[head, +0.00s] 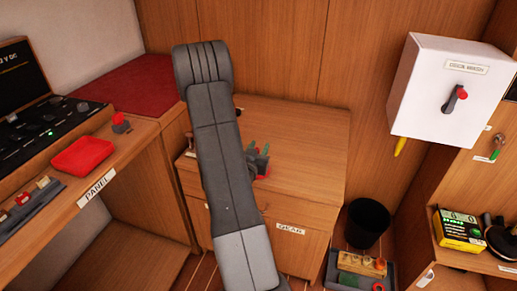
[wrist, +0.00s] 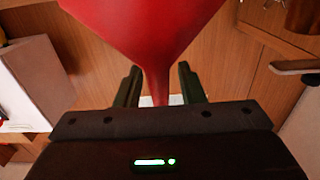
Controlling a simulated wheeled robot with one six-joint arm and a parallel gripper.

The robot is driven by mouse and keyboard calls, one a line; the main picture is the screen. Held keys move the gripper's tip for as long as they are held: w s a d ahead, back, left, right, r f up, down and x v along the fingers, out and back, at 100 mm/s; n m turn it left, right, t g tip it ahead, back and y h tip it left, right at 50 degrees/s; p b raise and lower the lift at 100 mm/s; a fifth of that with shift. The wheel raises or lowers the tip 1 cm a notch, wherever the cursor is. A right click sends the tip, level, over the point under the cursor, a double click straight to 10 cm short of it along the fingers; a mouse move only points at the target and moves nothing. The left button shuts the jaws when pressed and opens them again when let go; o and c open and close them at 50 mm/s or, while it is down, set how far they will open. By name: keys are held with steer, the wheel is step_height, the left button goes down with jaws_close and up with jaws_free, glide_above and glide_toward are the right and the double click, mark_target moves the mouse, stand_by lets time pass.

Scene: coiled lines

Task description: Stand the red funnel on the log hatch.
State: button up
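The red funnel (wrist: 150,30) fills the upper middle of the wrist view, wide end up and cut off by the top edge, narrow end downward. My gripper (wrist: 159,72) has its two dark green fingers on either side of the funnel's narrow part. The fingers are part way together and appear shut on it; the contact itself is not clear. No surface in view is readable as the log hatch.
A wooden cabinet (head: 310,125) labelled GEAR stands behind my arm, its top right bare. The panel desk with a red tray (head: 83,156) is at left. A white box (head: 448,85) hangs at right. A black bin (head: 367,223) and a grey tray (head: 345,281) stand below.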

steer(key=shift+r, duration=0.1)
steer(key=shift+s+a, duration=0.1)
steer(key=shift+s, duration=0.05)
steer(key=shift+o, duration=0.5)
steer(key=b+v, duration=0.1)
steer(key=v, duration=1)
steer(key=w, duration=0.1)
steer(key=w+f+b, duration=0.1)
steer(key=w, duration=0.1)
steer(key=w+d, duration=0.1)
steer(key=shift+w+d+f, duration=0.1)
steer(key=shift+w+f, duration=0.1)
steer(key=shift+w, duration=0.1)
steer(key=x, duration=0.5)
steer(key=shift+d, duration=0.25)
steer(key=shift+c, duration=0.2)
